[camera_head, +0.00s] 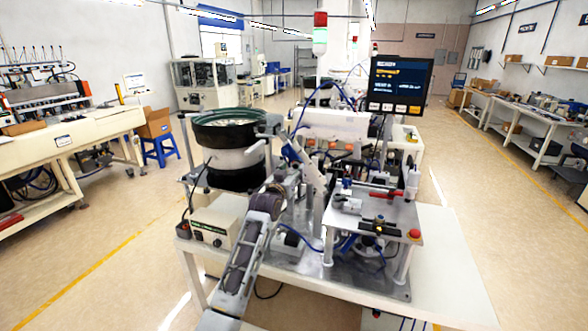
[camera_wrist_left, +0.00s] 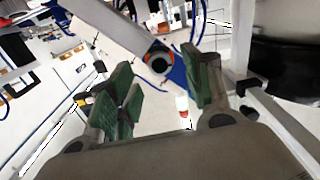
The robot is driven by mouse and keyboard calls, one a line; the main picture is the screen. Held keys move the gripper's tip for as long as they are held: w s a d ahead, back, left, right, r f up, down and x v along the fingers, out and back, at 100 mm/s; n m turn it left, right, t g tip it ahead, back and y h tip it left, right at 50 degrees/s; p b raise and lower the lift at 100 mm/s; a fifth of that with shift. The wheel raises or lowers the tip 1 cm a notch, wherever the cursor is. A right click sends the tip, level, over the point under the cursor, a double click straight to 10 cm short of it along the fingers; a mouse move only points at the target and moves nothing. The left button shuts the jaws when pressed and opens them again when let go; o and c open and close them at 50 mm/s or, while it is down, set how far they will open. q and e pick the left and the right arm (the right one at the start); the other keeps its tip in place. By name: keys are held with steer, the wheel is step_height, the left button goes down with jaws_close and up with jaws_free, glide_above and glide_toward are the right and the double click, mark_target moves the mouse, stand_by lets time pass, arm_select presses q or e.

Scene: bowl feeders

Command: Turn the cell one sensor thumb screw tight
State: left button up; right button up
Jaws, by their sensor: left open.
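In the left wrist view, the green-padded fingers of my left gripper (camera_wrist_left: 158,64) stand wide apart with nothing held between them. A dark round knob with an orange ring (camera_wrist_left: 160,62) shows between the fingertips, at the end of a grey bar (camera_wrist_left: 115,30). I cannot tell surely whether this knob is the cell one sensor thumb screw, nor how far off it is. In the head view my left arm comes up from the bottom to the feeder cell, and its gripper (camera_head: 290,160) is small among the cell's parts. The screw cannot be made out there. My right gripper is out of view.
A black bowl feeder (camera_head: 222,130) stands left of my gripper, close by. A metal fixture plate (camera_head: 375,212) with a red-handled clamp and a screen (camera_head: 398,84) are to the right. A control box (camera_head: 213,225) sits at the table's left. The table's front right (camera_head: 450,270) is bare.

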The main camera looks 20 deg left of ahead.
mark_target(296, 165)
arm_select(q)
steer(key=shift+w, duration=1.35)
steer(key=c, duration=1)
steer(key=shift+c, duration=0.2)
